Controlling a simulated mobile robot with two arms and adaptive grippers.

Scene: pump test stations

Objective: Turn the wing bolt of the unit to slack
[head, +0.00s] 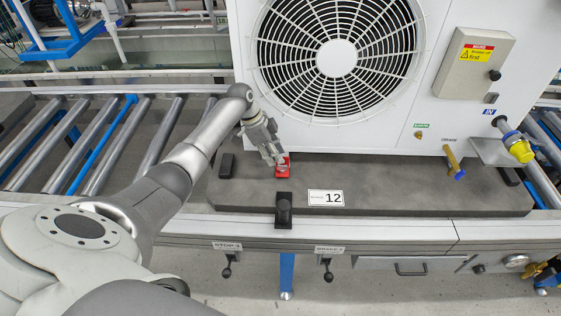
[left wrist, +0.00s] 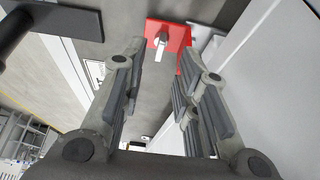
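The large white fan unit (head: 420,80) stands on a dark grey slab (head: 400,185). A red plate (head: 288,176) lies on the slab at the unit's front foot. In the left wrist view the red plate (left wrist: 178,35) carries a small pale grey wing bolt (left wrist: 160,44). My left gripper (head: 276,159) is over the red plate and hides most of the bolt in the head view. In the left wrist view the left gripper (left wrist: 161,62) is open, its fingers spread with the bolt beyond the tips. No contact shows. My right gripper is not in view.
A black stop post (head: 284,208) stands in front of the plate; it is also in the left wrist view (left wrist: 60,20). A label reading 12 (head: 326,198) lies to its right. Rollers (head: 95,150) lie left.

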